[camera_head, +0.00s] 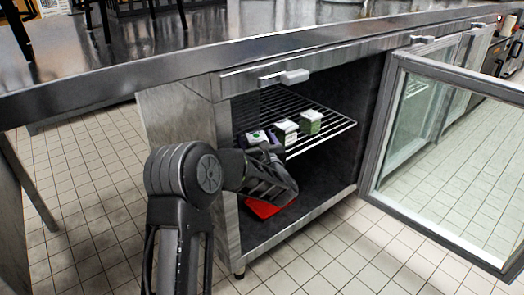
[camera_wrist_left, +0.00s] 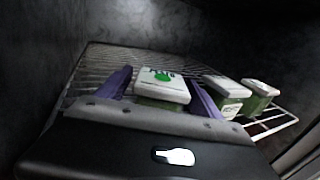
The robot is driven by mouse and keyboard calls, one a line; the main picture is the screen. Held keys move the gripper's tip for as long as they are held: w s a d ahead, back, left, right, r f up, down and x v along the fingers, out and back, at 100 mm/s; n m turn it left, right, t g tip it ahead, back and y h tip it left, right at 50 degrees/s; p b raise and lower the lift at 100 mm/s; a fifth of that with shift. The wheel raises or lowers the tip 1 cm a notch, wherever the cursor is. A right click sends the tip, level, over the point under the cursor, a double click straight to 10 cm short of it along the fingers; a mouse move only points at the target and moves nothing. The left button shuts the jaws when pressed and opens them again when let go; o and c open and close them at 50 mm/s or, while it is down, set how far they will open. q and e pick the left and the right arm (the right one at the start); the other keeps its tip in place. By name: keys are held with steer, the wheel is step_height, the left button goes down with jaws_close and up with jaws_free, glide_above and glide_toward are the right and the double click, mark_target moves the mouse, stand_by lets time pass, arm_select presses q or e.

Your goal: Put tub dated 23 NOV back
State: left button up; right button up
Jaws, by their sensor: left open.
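Several small tubs with white lids and green contents stand in a row on the wire shelf (camera_head: 331,121) inside the under-counter fridge. The nearest tub (camera_wrist_left: 162,86) sits between the two purple fingers of my left gripper (camera_wrist_left: 160,97) in the left wrist view. The fingers are open on either side of it, and I cannot tell whether they touch it. Two more tubs stand to its right, a middle one (camera_wrist_left: 228,95) and a far one (camera_wrist_left: 260,93). The dates on the lids are too small to read. My right gripper is not in view.
The fridge's glass door (camera_head: 452,150) stands open to the right. A red item (camera_head: 268,207) lies on the fridge floor below the shelf. The steel counter (camera_head: 200,70) runs above the opening, and the fridge's left wall (camera_head: 190,110) is close to my left arm. The shelf's right part is clear.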

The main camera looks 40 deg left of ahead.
arm_select(q)
steer(key=p+v, duration=0.2)
steer(key=v, duration=0.5)
steer(key=shift+d+r, duration=0.15)
steer(key=shift+b+v, duration=0.65)
steer(key=shift+v, duration=1.05)
